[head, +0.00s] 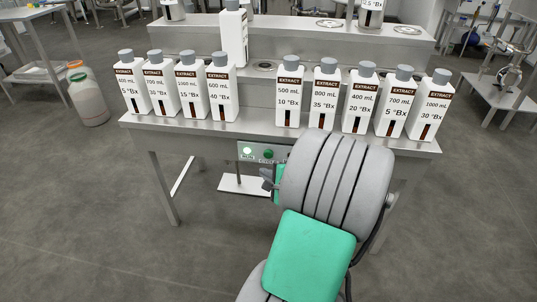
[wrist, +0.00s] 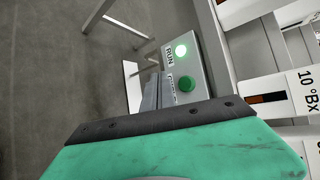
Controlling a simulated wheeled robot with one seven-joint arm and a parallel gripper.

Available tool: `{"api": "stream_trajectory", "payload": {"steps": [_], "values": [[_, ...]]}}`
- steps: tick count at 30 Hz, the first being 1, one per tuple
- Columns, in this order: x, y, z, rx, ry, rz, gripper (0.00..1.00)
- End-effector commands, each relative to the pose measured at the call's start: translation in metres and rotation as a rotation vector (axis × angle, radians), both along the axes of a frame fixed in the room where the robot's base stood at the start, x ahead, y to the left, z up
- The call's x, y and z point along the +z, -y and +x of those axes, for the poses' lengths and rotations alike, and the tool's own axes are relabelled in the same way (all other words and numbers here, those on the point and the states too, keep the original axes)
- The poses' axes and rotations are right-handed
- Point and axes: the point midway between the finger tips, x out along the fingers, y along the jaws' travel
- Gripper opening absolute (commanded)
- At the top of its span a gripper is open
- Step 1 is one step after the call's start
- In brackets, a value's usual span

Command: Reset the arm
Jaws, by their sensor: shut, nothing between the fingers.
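My arm, grey with green pads, reaches forward from the bottom of the head view. My gripper (head: 267,180) is shut and empty, low in front of the steel table's front edge, just below the control panel (head: 262,152). Most of the gripper is hidden behind my arm. The wrist view shows the panel close by, with a lit light marked RUN (wrist: 181,51) and a green button (wrist: 186,84). I cannot tell whether the fingers touch the panel.
Several white extract bottles stand in two groups on the steel table (head: 255,127), left (head: 189,95) and right (head: 326,98). One more bottle (head: 233,40) stands on the raised step behind. A white jug (head: 87,95) stands on the floor at left. The floor at front left is clear.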

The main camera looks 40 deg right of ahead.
Motion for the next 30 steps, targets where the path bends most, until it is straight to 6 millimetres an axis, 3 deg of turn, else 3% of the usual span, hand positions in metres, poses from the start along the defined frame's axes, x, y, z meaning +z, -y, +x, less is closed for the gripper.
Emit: {"api": "stream_trajectory", "payload": {"steps": [10, 14, 17, 18, 20, 24, 27, 30], "values": [[0.0, 0.0, 0.0, 0.001, -0.001, -0.001, 0.0], [0.022, -0.022, 0.012, 0.095, -0.055, -0.063, 0.0], [0.066, -0.075, 0.029, 0.331, -0.19, -0.224, 0.0], [0.089, -0.103, 0.033, 0.46, -0.26, -0.32, 0.0], [0.122, -0.145, 0.032, 0.659, -0.365, -0.471, 0.0], [0.204, -0.221, 0.005, 1.081, -0.557, -0.809, 0.0], [0.263, -0.259, -0.027, 1.337, -0.647, -1.015, 0.0], [0.305, -0.282, -0.056, 1.52, -0.699, -1.152, 0.0]]}}
